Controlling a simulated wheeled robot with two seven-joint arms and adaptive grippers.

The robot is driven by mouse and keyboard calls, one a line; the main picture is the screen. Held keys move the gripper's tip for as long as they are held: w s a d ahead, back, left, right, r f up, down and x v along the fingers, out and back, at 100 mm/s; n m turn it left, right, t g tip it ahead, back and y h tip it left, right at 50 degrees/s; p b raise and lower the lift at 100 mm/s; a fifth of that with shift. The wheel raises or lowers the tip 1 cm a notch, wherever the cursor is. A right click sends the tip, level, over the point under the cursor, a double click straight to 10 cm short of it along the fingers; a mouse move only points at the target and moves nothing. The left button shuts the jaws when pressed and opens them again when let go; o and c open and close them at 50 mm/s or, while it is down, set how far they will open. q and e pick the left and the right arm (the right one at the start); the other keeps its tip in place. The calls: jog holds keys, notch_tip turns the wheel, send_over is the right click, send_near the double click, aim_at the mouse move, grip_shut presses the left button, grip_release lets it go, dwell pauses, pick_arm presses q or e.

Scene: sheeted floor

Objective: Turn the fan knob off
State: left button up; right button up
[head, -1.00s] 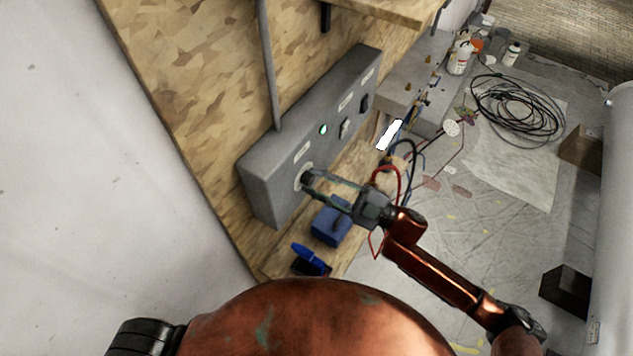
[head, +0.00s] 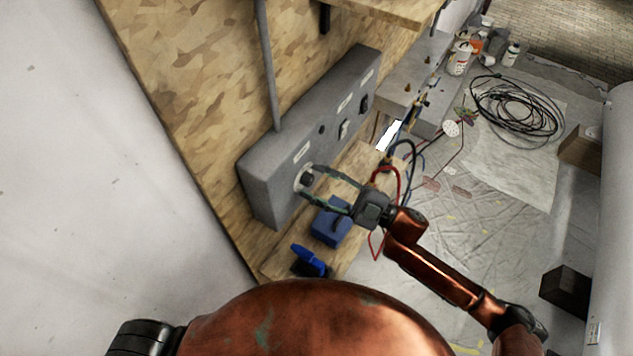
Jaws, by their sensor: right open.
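The fan knob (head: 306,179) is a dark round knob on a pale round plate, low on the near end of the grey control box (head: 268,180). My right gripper (head: 308,183) reaches in from the right with its fingers apart. The fingertips are close to the knob, one above and one below it; I cannot tell if they touch it. The small indicator (head: 321,130) on the box is dark. My left gripper is not in view.
Below are a wooden ledge, a blue block (head: 331,222) and a blue-handled item (head: 309,259). Red and dark cables (head: 397,180) loop near my right wrist. A black cable coil (head: 517,110) lies on the sheeted floor.

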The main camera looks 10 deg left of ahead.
jog(key=shift+d, duration=0.15)
jog(key=v, duration=1.1)
jog(key=shift+d+f, duration=0.2)
jog(key=shift+d, duration=0.15)
